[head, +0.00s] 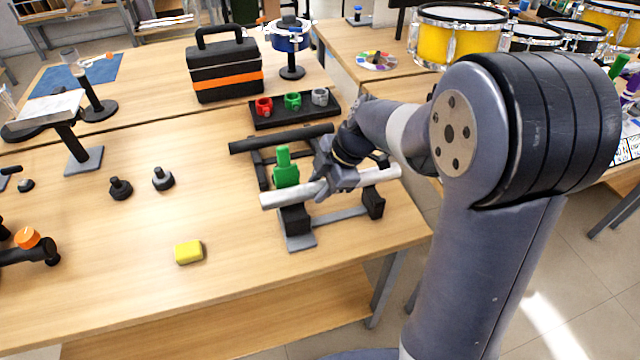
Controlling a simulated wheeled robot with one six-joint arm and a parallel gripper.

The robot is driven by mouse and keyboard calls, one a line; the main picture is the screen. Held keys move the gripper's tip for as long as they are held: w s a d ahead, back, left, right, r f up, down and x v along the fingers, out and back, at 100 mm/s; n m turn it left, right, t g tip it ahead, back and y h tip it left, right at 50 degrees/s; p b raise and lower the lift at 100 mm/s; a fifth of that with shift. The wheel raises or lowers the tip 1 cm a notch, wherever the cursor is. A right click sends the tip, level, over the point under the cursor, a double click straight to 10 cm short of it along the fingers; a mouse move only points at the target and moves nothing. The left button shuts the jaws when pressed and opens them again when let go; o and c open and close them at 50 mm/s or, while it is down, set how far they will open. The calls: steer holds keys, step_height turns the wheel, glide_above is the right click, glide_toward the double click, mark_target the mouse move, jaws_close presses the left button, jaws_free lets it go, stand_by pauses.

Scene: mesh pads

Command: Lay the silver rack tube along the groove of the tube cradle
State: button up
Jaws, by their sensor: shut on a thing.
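The silver rack tube (277,198) lies nearly level, running left to right near the front right of the table. My gripper (322,188) is shut on the tube near its middle and hides part of it. The tube cradle (296,218) has black blocks under the tube, one toward its left end and one toward its right (374,205). The tube is right over these blocks. I cannot tell whether it touches them or sits in the groove.
A green upright piece (285,168) stands just behind the tube. A black tube (280,139) lies across the frame behind. A black tray (295,112) holds red, green and grey clamps. A yellow block (188,252) lies front left, with bare table around it.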

steer(key=shift+f+b, duration=2.45)
steer(key=o, duration=1.3)
steer(key=shift+c, duration=0.2)
steer(key=v, duration=1)
steer(key=shift+d+r+p, duration=0.2)
steer(key=shift+r+p, duration=0.1)
steer(key=shift+r, duration=0.05)
steer(key=shift+s, duration=0.1)
steer(key=x, duration=1.1)
step_height(320, 180, up, 2)
steer(key=shift+r+p, duration=0.1)
steer(key=shift+p, duration=0.75)
steer(key=shift+r+p, duration=1.1)
steer(key=shift+p, duration=0.15)
